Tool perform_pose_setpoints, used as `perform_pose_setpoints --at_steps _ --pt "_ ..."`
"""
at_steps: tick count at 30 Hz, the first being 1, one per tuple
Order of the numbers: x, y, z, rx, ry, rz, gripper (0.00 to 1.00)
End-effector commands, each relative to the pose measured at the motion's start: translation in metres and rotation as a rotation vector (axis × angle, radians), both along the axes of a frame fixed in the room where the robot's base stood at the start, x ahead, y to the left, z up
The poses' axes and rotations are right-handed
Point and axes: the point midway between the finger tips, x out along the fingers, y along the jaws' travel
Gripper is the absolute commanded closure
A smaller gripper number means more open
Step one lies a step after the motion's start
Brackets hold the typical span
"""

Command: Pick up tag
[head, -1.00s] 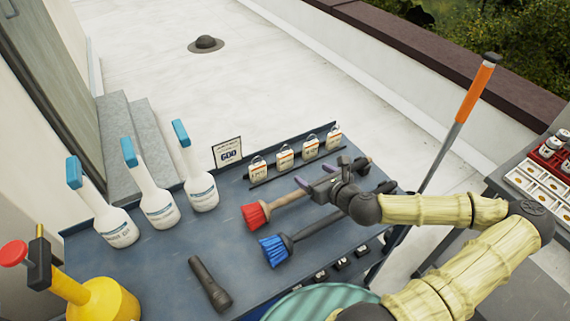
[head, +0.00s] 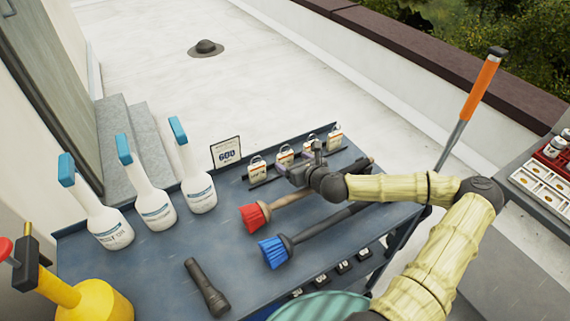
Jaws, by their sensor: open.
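Several small white tags with loops stand in a row on a dark rack along the table's back edge. From left to right, the first tag (head: 257,169) is clear of my gripper, the second tag (head: 285,154) is just behind it, the third tag (head: 309,143) is partly hidden by it, and the last tag (head: 335,138) is to its right. Their print is too small to read. My gripper (head: 297,164) is open and empty, close in front of the second and third tags. I cannot tell whether it touches one.
An orange-handled pole (head: 481,88) rises at right.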

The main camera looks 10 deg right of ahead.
Motion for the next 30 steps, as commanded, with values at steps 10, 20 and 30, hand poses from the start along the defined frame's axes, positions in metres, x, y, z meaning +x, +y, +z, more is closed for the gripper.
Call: perform_pose_setpoints --at_steps 10,20,30 --pt "0.003 0.002 -0.002 0.0 0.0 0.001 0.24" --pt "0.039 0.02 -0.019 -0.001 0.0 0.001 0.24" --pt "0.043 0.02 -0.021 -0.001 0.0 0.0 0.24"
